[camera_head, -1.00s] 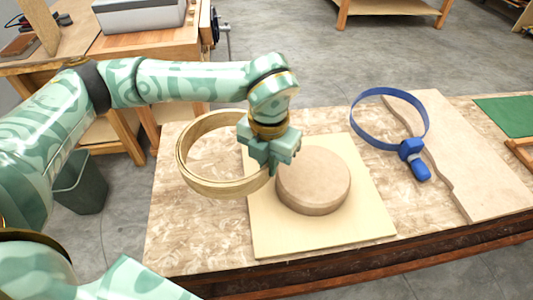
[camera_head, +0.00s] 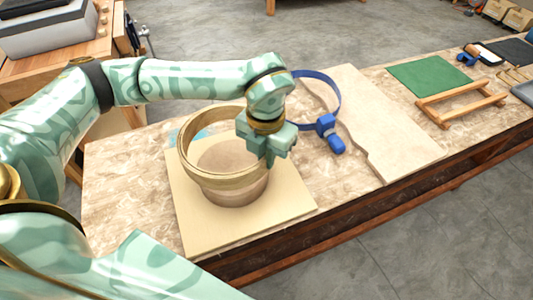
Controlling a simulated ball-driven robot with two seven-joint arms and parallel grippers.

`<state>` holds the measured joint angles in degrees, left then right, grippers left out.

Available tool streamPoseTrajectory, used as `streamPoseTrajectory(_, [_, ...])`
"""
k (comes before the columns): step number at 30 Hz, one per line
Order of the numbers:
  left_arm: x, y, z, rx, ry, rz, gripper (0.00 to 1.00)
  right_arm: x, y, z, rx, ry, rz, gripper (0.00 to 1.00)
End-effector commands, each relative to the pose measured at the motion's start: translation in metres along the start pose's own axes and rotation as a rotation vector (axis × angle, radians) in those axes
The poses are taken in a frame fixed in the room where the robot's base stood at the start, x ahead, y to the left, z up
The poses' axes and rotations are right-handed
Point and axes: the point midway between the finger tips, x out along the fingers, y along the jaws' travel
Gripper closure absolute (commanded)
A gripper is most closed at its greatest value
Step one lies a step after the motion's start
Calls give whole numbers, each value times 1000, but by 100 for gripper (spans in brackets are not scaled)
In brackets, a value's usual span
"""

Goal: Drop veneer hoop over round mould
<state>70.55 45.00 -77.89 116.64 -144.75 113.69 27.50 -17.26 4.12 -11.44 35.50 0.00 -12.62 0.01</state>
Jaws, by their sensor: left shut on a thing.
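The veneer hoop (camera_head: 217,181) is a pale wooden ring in the middle of the head view. My left gripper (camera_head: 266,158) is shut on its right side. The round mould (camera_head: 236,194) is a brown wooden disc on a pale square board (camera_head: 278,204). Its top shows through the hoop's opening and its lower side shows below the hoop's front band. My right gripper is not in view.
A blue band clamp (camera_head: 328,130) lies right of my left gripper. A wavy-edged wooden sheet (camera_head: 385,135), a green mat (camera_head: 428,75) and a wooden frame (camera_head: 462,108) lie farther right on the bench (camera_head: 120,190). The bench's front edge is near.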

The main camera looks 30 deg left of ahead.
Motion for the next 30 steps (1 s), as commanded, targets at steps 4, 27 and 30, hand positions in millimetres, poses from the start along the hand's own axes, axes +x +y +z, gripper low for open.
streamPoseTrajectory(4, [13, 0, 0, -1, 2, 0, 100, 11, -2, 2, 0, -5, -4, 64])
streamPoseTrajectory(27, [67, 0, 0, 1, 0, 0, 100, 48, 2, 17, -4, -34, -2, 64])
streamPoseTrajectory(30, [74, 0, 0, 0, 1, 0, 100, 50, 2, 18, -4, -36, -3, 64])
